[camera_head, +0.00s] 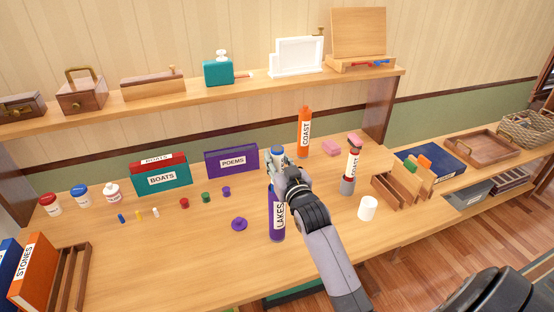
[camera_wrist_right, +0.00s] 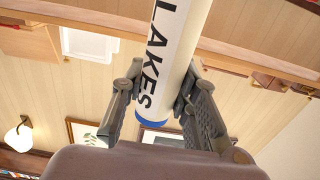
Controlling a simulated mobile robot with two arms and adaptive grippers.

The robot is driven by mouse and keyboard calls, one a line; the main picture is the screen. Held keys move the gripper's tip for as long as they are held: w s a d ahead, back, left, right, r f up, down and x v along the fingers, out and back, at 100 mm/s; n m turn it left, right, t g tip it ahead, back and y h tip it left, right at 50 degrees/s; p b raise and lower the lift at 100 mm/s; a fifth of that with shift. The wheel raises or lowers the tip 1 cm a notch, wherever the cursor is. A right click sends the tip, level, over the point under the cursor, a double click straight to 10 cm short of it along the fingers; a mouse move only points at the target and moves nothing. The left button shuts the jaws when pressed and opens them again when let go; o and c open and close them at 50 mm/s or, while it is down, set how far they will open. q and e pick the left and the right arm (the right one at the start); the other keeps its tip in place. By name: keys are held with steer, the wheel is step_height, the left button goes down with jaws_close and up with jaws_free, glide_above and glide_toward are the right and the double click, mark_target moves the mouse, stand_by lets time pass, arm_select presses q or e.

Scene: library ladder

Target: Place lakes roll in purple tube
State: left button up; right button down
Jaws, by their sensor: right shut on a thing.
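The purple tube (camera_head: 277,222), labelled LAKES, stands upright on the table, with its mouth hidden behind my right gripper. A round purple cap (camera_head: 239,224) lies on the table to its left. My right gripper (camera_head: 278,166) is directly above the tube in the head view, shut on the lakes roll. In the right wrist view the white roll (camera_wrist_right: 172,55), with LAKES lettering and a blue end, lies between the two fingers (camera_wrist_right: 158,105). Whether the roll's lower end is inside the tube is hidden. My left gripper is not in view.
An orange COAST tube (camera_head: 304,134) stands behind, and a grey tube with a COAST roll (camera_head: 353,165) to the right. A white cup (camera_head: 367,208) and wooden rack (camera_head: 388,192) are further right. Small coloured pieces lie left. The front middle of the table is clear.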

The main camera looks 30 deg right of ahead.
arm_select(q)
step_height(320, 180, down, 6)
steer(key=b, duration=0.5)
arm_select(e)
step_height(320, 180, down, 6)
steer(key=c, duration=1.2)
jaws_free()
arm_select(q)
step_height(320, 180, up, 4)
steer(key=p, duration=0.4)
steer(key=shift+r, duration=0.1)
arm_select(e)
steer(key=v, duration=1)
steer(key=shift+s, duration=0.1)
steer(key=shift+d+f, duration=0.1)
